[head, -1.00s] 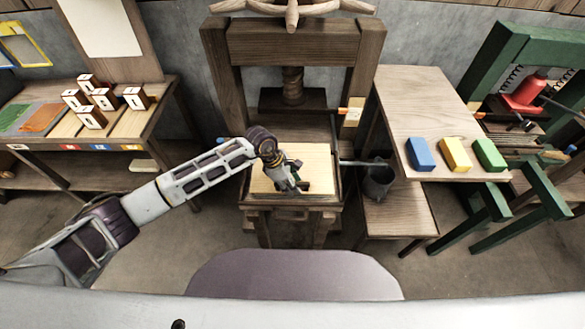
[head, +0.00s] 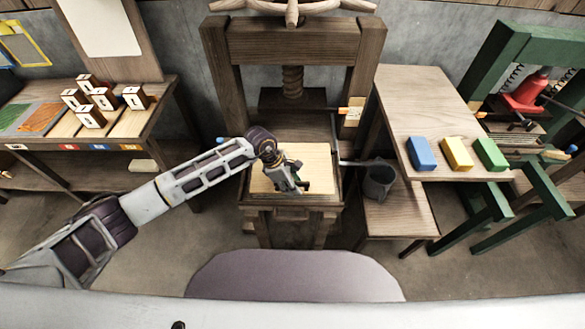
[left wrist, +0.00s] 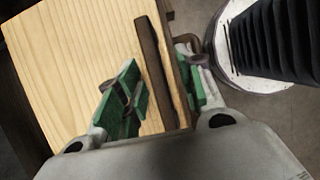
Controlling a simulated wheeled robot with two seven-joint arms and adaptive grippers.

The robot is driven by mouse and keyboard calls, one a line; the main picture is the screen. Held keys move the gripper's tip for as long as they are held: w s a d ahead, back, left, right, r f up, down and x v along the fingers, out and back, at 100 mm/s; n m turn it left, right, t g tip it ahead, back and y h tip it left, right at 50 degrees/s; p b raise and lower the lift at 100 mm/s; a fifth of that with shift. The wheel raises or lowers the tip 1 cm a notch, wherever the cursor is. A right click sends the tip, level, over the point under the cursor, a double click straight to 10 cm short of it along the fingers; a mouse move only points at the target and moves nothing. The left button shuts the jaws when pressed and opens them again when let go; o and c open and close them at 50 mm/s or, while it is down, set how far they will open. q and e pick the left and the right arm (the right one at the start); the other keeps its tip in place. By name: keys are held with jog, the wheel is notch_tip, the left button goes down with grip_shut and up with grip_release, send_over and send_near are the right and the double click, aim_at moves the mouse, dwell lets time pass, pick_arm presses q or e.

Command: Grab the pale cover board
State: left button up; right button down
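The pale cover board (head: 318,160) lies flat on the bed of the wooden press in the head view. It also fills the left part of the left wrist view (left wrist: 65,70). A dark wooden strip (left wrist: 160,70) runs along its right-hand side there. My left gripper (head: 296,184) is low over the board's front part. In the left wrist view its green-padded fingers (left wrist: 160,90) stand apart on either side of the strip. Bare board shows between the left pad and the strip; the right pad is close to the board's edge. My right gripper is not in view.
The press frame (head: 222,80) and its screw stand behind and above the board. A grey bucket (head: 379,182) is to the right. A side table (head: 425,100) holds blue, yellow and green blocks. A left bench (head: 150,120) carries several small boxes.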

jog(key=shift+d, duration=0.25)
pick_arm(q)
grip_shut()
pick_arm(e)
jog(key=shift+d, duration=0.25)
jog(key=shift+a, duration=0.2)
